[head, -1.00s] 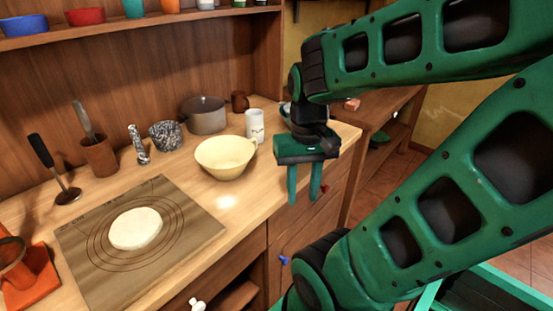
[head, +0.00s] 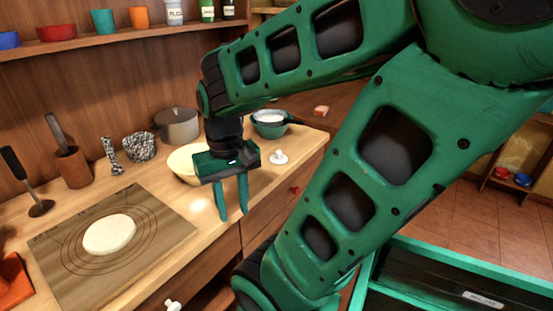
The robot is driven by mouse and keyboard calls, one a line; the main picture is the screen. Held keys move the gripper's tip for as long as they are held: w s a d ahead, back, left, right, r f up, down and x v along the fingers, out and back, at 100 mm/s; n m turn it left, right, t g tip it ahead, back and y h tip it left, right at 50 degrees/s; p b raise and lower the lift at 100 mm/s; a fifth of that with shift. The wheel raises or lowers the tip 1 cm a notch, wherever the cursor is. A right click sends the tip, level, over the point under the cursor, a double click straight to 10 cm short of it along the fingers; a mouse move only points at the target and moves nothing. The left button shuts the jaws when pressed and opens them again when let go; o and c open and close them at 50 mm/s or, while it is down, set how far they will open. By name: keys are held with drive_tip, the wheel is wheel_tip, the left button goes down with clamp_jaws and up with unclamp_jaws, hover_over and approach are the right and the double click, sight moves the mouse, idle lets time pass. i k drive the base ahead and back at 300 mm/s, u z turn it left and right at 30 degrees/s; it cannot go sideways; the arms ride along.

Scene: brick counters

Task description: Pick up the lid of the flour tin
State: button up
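A small white knobbed piece (head: 279,157) lies on the counter, right of my gripper; it looks like a lid, but I cannot be sure it is the flour tin's. A white tin with dark lettering (head: 174,12) stands on the shelf, its top cut off by the frame; I cannot read the label surely. My gripper (head: 234,216) points down with its two green fingers apart and nothing between them. It hangs by the counter's front edge, in front of the cream bowl (head: 183,168), which it partly hides.
A green bowl with white contents (head: 270,124) stands behind the white piece. A grey pot (head: 177,124) is at the back. A board (head: 165,215) with dough (head: 109,234) fills the counter's left front. Bottles and cups line the shelf (head: 75,47).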

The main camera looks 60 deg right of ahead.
sight(278, 159)
drive_tip(key=z, duration=0.05)
drive_tip(key=k, duration=0.9)
drive_tip(key=z, duration=0.4)
drive_tip(key=i, duration=1)
drive_tip(key=u, duration=0.05)
